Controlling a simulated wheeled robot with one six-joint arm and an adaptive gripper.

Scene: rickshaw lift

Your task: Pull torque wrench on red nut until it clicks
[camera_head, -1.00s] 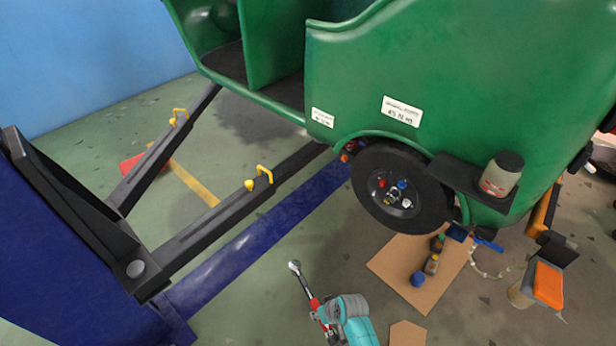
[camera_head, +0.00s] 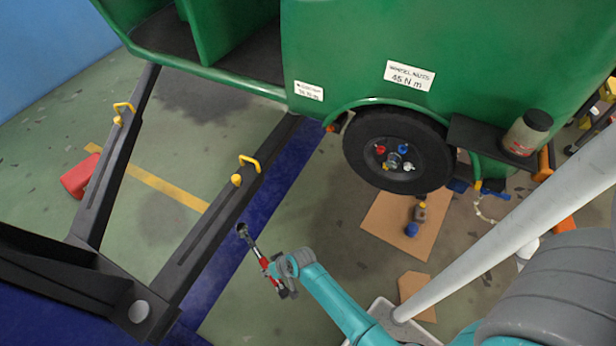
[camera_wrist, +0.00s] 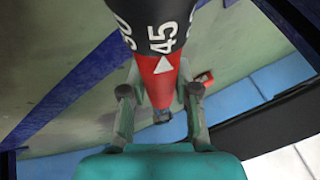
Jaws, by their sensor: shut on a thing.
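The red nut (camera_head: 380,149) sits at the upper left of the wheel hub (camera_head: 397,168) under the green rickshaw body. My gripper (camera_head: 273,268) is shut on the torque wrench (camera_head: 254,247), left of and below the wheel, well apart from the nut. The wrench has a dark round head, a metal shaft and a red section; its head points up and left. In the wrist view my gripper (camera_wrist: 158,92) has one finger on each side of the wrench's red sleeve (camera_wrist: 158,75). A white arrow there points to 45 on the black scale.
A blue nut (camera_head: 404,149) and other nuts are on the same wheel. A label (camera_head: 410,75) reads wheel nuts 45 N m. Black lift arms (camera_head: 210,235) with yellow handles lie left. Cardboard (camera_head: 385,222) with small items lies below the wheel. A jar (camera_head: 527,132) stands on the right ledge.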

